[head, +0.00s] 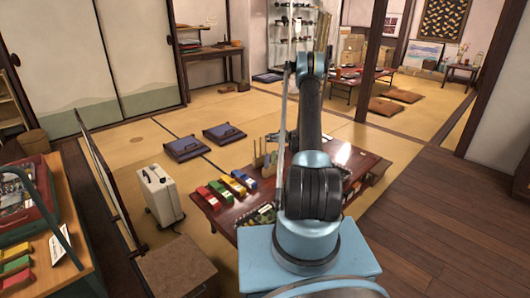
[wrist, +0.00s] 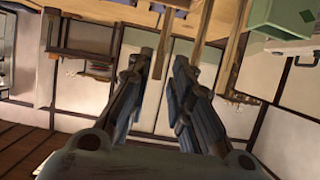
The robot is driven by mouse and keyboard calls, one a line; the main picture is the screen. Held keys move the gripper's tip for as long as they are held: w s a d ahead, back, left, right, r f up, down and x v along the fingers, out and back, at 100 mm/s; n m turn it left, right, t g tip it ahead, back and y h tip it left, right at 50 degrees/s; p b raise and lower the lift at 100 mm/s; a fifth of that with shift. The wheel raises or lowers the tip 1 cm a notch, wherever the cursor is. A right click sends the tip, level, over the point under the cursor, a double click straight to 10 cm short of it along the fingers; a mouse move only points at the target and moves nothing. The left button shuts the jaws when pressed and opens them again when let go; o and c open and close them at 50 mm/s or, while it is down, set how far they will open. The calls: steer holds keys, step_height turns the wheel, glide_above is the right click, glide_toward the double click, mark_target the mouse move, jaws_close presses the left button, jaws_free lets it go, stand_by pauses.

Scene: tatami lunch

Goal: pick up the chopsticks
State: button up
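My gripper (wrist: 170,62) shows in the wrist view with its two dark fingers apart and a gap between the tips; it looks open. Thin pale upright sticks, perhaps the chopsticks, reach into the upper part of the wrist view; one (wrist: 236,45) lies right of the fingers. A further pale strip passes by the left fingertip; I cannot tell whether it touches. In the head view, upright wooden pieces (head: 268,157) stand on the low table (head: 232,219), just left of my arm; I cannot tell whether these are the same sticks.
Red, green, yellow and blue boxes (head: 221,192) line the table's left side. A white suitcase (head: 162,195) stands left of it. Dark cushions (head: 185,148) lie on the tatami behind. A pale green object (wrist: 280,18) is at the wrist view's upper right. Floor at right is clear.

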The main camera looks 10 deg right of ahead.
steer(key=shift+x, duration=2.65)
steer(key=shift+f, duration=0.1)
steer(key=c, duration=0.5)
